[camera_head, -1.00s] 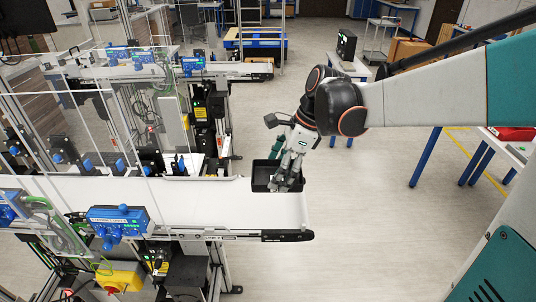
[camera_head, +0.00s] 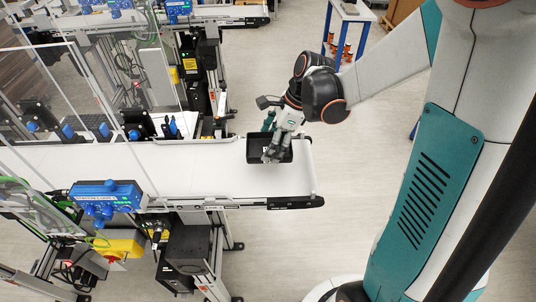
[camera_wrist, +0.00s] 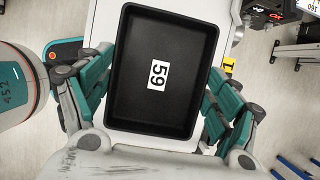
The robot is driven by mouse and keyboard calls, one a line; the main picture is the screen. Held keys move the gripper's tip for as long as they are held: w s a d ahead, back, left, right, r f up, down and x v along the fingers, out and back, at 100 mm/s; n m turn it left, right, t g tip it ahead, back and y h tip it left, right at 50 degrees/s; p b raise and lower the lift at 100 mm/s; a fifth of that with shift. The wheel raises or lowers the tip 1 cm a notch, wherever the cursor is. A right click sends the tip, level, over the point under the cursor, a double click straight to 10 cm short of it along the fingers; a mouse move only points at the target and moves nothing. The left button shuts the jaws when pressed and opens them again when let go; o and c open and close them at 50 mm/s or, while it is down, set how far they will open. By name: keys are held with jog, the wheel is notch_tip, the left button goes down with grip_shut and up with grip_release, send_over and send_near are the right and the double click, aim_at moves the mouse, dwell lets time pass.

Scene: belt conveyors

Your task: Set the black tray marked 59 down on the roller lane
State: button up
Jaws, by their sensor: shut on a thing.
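The black tray (camera_head: 254,152) is shallow and rectangular, over the right end of the near white conveyor lane (camera_head: 200,180). In the wrist view the tray (camera_wrist: 155,40) fills the middle, with a white label reading 59 on its floor. My gripper (camera_head: 274,153) is shut on the tray; in the wrist view its green-padded fingers flank the tray's left and right sides. The tray looks empty and about level. I cannot tell whether its underside touches the lane. No rollers can be made out on the lane's white surface.
A blue sensor box (camera_head: 107,197) stands on the lane's near edge, left of the tray. Clear guard panels and black fixtures stand along the far left. A second conveyor (camera_head: 225,15) lies farther back. Open floor lies right of the lane's end.

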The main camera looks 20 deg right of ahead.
aim_at(266, 166)
notch_tip(266, 166, down, 7)
jog(key=shift+f+b, duration=0.1)
jog(key=shift+b, duration=0.55)
jog(key=o, duration=1)
